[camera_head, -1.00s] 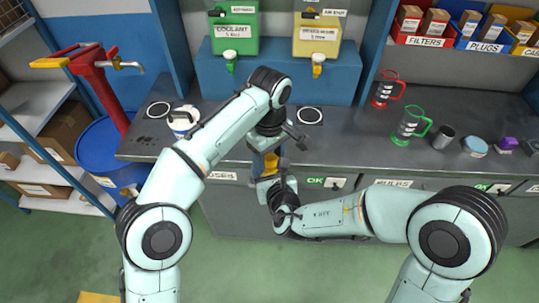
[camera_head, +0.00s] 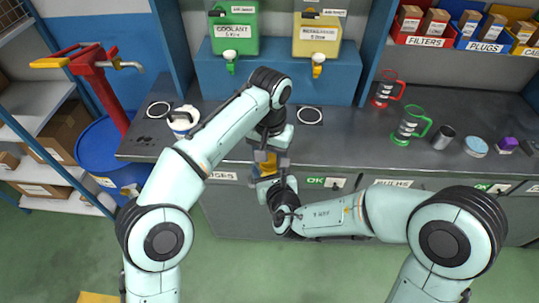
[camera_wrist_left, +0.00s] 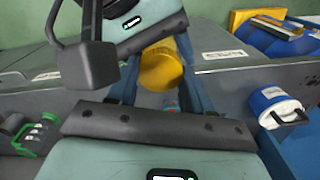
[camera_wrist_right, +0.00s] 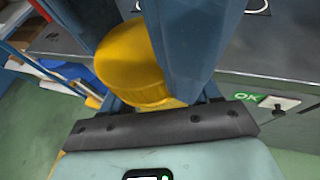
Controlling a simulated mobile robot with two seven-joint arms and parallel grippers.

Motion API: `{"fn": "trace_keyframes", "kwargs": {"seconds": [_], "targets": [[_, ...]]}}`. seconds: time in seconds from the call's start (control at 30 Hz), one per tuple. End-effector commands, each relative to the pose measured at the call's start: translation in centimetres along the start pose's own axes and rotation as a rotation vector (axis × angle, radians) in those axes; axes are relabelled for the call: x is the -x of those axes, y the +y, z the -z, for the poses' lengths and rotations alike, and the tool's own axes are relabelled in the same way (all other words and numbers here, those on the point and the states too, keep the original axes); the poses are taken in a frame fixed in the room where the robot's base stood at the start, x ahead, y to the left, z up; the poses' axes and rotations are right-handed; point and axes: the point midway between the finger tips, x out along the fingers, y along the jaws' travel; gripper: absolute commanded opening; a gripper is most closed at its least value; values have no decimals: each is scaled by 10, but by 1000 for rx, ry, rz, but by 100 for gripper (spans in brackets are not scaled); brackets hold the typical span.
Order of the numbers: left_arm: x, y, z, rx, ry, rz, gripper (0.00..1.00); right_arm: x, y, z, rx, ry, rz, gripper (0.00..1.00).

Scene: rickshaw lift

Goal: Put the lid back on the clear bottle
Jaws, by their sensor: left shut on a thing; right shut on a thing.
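The yellow lid (camera_wrist_left: 160,65) sits between the fingers of my left gripper (camera_head: 266,158) in the left wrist view. It also shows large in the right wrist view (camera_wrist_right: 128,60), its ribbed side low, partly covered by a blue-grey finger. My left gripper appears shut on the lid. My right gripper (camera_head: 268,178) meets it from below and appears shut on the clear bottle, which is mostly hidden by the lid and fingers. I cannot tell how the lid is seated. Both grippers meet in front of the counter edge.
The dark counter (camera_head: 340,145) stands behind the grippers. On it are a white canister (camera_head: 183,122), a green-handled mug (camera_head: 409,125), a red-handled mug (camera_head: 383,92) and a grey cup (camera_head: 443,137). A blue barrel (camera_head: 100,150) stands left. Green and yellow tanks stand behind.

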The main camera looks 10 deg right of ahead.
Motion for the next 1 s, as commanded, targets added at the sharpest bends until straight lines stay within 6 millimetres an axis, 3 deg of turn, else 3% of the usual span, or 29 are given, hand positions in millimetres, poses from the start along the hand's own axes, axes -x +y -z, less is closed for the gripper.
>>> {"fn": "trace_keyframes", "kwargs": {"seconds": [0.33,0.37,0.4,0.43,0.7,1.0], "targets": [[0,0,0,-36,0,0,14,0,0,0,0,-1,0,0],[0,0,0,-36,0,0,56,0,0,0,0,-1,0,0],[0,0,0,-36,0,0,70,0,0,0,0,-1,0,0],[0,0,0,-35,0,0,76,0,0,0,0,-1,0,0],[3,1,0,-35,0,-1,76,0,0,0,0,-1,0,0],[40,1,0,-35,1,-1,76,0,0,0,-1,-1,1,0]]}}
